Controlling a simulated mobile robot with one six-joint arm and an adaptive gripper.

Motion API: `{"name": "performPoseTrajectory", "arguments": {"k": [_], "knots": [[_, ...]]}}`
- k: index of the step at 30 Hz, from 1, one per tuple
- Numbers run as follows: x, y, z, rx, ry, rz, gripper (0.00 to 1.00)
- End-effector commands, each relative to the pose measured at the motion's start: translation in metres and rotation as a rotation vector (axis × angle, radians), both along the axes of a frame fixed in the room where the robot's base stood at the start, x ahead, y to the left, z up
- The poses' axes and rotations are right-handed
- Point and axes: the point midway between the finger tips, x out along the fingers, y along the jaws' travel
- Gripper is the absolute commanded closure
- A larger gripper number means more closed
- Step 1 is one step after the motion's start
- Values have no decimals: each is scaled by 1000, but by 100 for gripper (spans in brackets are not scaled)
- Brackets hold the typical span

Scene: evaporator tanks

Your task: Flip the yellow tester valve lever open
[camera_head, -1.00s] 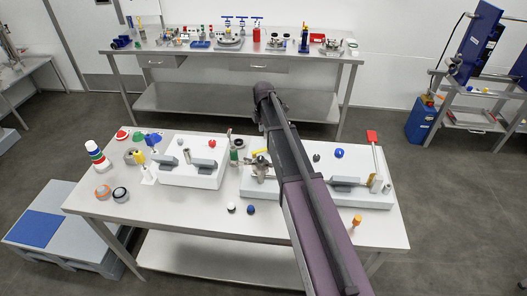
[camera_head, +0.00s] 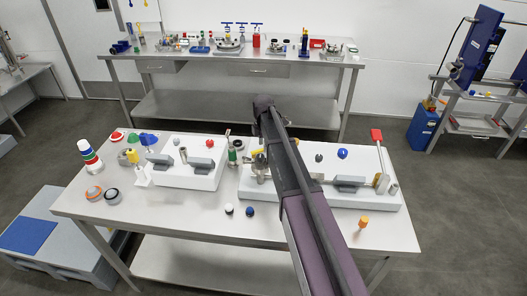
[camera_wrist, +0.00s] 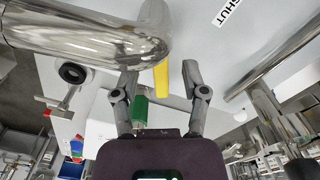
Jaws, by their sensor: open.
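The yellow lever (camera_wrist: 161,78) shows in the wrist view as a narrow flat bar between my gripper's fingers. My gripper (camera_wrist: 160,72) is open, with one finger on each side of the lever and a visible gap to the right finger. A thick shiny metal pipe (camera_wrist: 95,38) passes close by the left finger and the lever's upper end. In the head view my arm covers much of the area around the lever.
A white panel with a "SHUT" label (camera_wrist: 236,11) lies beyond the fingers. Another metal pipe (camera_wrist: 275,65) is at the right. A green part (camera_wrist: 140,110) sits beside the left finger. The head view shows the front table (camera_head: 190,222) with bare space at its front.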

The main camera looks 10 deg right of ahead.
Motion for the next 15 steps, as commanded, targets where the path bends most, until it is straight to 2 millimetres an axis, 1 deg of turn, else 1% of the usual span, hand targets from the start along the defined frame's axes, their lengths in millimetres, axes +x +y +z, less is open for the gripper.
{"name": "performPoseTrajectory", "arguments": {"k": [1, 4, 15], "knots": [[0, 0, -6, 0, 0, 0, 43], [0, 0, -9, 0, 0, 0, 43], [0, 0, -11, 0, 0, 0, 43]]}}
